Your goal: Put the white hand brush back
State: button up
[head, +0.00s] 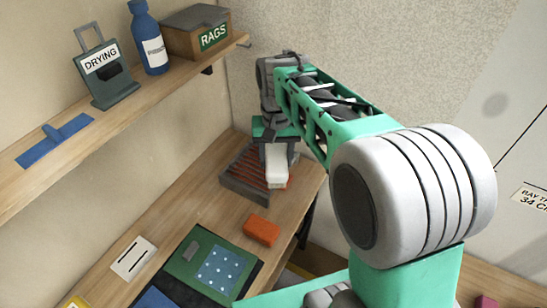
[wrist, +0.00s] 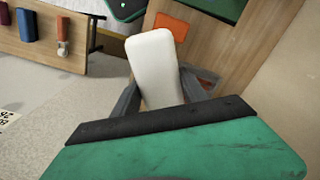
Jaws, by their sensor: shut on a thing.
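The white hand brush (head: 277,174) is held in my gripper (head: 276,148), its pale block hanging below the jaws in the head view. In the wrist view the white brush (wrist: 155,62) stands out between the two dark fingers of my gripper (wrist: 158,92), which is shut on it. In the head view the brush overlaps a dark grey tray (head: 243,190) with reddish slats on the workbench. I cannot tell whether the brush touches the tray. The brush's bristles are not clearly visible.
An orange block (head: 262,229) lies on the bench in front of the tray, near a green mat (head: 185,266) and a white card (head: 133,258). A shelf (head: 110,122) above at left bears a DRYING stand (head: 104,80), a blue bottle (head: 149,40) and a RAGS box (head: 190,30).

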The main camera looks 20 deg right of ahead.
jog(key=w+f+m+b, duration=0.3)
jog(key=w+f+m, duration=0.3)
jog(key=f+m, duration=0.1)
jog(key=shift+w+d+m+b, duration=0.15)
jog(key=shift+w+m+b, duration=0.05)
jog(key=shift+m+b, duration=0.15)
jog(key=shift+f, duration=0.15)
jog(key=w+f+p, duration=0.2)
jog(key=w+f, duration=0.2)
jog(key=w+f+p, duration=0.2)
jog(key=w+f, duration=0.2)
jog(key=w, duration=0.1)
jog(key=w+f+p, duration=0.2)
jog(key=w+f, duration=0.2)
jog(key=w, duration=0.1)
jog(key=shift+f, duration=0.25)
jog(key=shift+f, duration=0.1)
